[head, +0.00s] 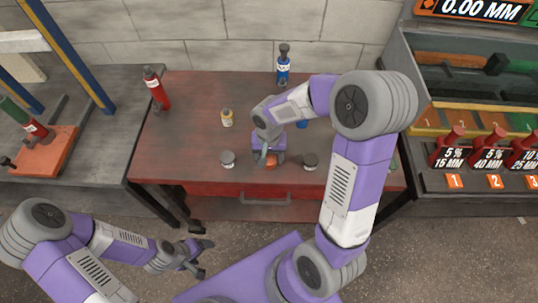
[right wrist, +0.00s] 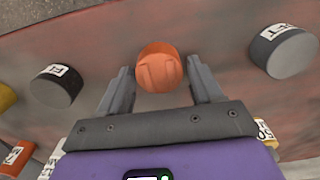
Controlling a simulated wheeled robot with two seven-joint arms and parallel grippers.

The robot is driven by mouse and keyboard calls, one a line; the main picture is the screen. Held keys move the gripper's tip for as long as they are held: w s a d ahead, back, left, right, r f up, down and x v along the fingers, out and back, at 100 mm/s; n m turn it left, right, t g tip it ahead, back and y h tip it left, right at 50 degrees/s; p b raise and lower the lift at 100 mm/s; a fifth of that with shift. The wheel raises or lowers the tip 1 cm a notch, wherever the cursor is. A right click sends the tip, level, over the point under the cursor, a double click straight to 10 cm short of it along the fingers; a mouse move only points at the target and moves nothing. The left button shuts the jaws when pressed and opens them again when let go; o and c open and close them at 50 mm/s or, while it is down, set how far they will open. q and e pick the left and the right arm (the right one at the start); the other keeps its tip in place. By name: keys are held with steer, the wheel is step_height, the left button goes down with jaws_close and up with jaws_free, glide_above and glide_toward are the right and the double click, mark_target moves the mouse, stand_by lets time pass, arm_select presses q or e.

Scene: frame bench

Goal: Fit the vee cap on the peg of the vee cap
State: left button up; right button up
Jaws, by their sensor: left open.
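An orange round cap (head: 271,161) with a grooved face lies on the red bench; no label on it is readable. In the right wrist view the orange cap (right wrist: 160,70) sits between the fingertips of my open right gripper (right wrist: 160,76), with gaps at both sides. The head view shows my right gripper (head: 268,157) low over the bench front. Two dark grey caps (head: 227,159) (head: 310,161) lie either side. I cannot tell for certain which cap is the vee cap or which peg is its own. My left gripper (head: 203,258) is open and empty, in front of the bench.
A yellow item (head: 227,118), a red bottle (head: 157,89) and a blue bottle (head: 283,68) stand farther back. A left bench holds an orange block (head: 47,150). A right rack (head: 475,181) bears several red handled pieces over numbered labels. The bench's left middle is clear.

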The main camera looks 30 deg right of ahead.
mark_target(269, 157)
steer(key=shift+o, duration=1.1)
step_height(269, 157, up, 8)
steer(key=p, duration=0.2)
steer(key=shift+f+p, duration=0.15)
steer(key=shift+p, duration=0.15)
